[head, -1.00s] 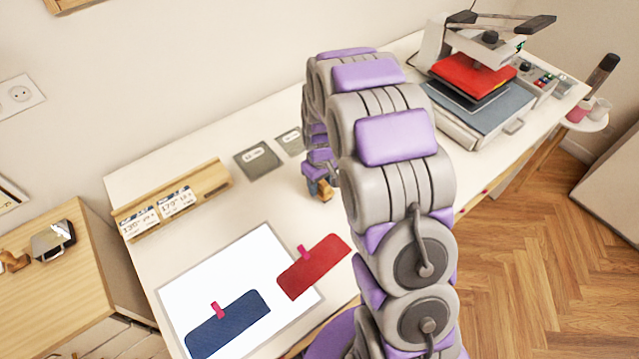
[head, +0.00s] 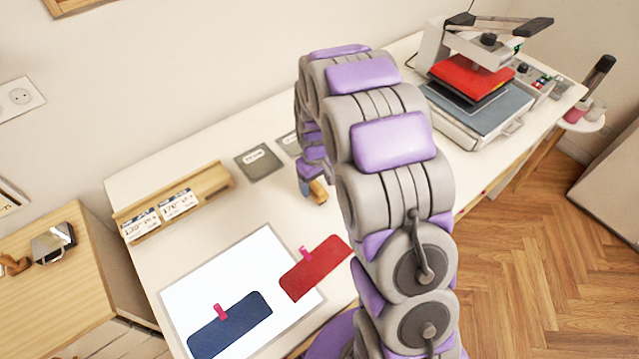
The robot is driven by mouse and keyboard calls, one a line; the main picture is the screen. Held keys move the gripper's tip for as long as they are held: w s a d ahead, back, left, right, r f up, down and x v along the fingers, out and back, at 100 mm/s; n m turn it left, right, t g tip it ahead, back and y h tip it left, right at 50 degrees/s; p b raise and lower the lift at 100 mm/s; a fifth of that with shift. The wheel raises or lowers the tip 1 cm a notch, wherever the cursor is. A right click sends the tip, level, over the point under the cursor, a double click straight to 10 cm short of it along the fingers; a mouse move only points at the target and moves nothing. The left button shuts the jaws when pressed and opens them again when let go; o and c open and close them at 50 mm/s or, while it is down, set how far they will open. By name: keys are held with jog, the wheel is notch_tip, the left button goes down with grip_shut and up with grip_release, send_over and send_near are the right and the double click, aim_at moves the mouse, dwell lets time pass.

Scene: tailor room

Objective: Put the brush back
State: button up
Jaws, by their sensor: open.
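My gripper (head: 311,188) hangs low over the white table, left of my arm column. It is small in view and partly hidden by my own arm, and its jaws look open. A small brown, wood-coloured piece (head: 319,190) shows right at the gripper; it may be part of the brush, but I cannot tell, nor whether the jaws touch it. No other brush is clearly recognisable in view.
On the white table (head: 225,215) are a wooden card holder (head: 205,187), grey labelled squares (head: 260,162), and a white sheet with a blue patch (head: 230,325) and red patch (head: 318,268). A heat press (head: 475,95) stands at the far right. A wooden side table (head: 60,285) is at left.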

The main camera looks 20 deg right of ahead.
jog(key=r, duration=0.2)
jog(key=a+r, duration=0.1)
jog(key=r, duration=0.2)
jog(key=shift+a+r+p, duration=0.15)
jog(key=shift+r+p, duration=0.05)
jog(key=shift+p, duration=0.2)
jog(key=s+d+r+m, duration=0.1)
jog(key=s+r+m, duration=0.1)
jog(key=s+r, duration=1.25)
jog(key=s+r+m+g, duration=0.1)
jog(key=s+r+m, duration=0.1)
jog(key=s, duration=1.8)
jog(key=shift+s+d+g+p, duration=0.15)
jog(key=shift+s+g+p, duration=0.1)
jog(key=shift+g+p, duration=0.15)
jog(key=shift+f, duration=0.1)
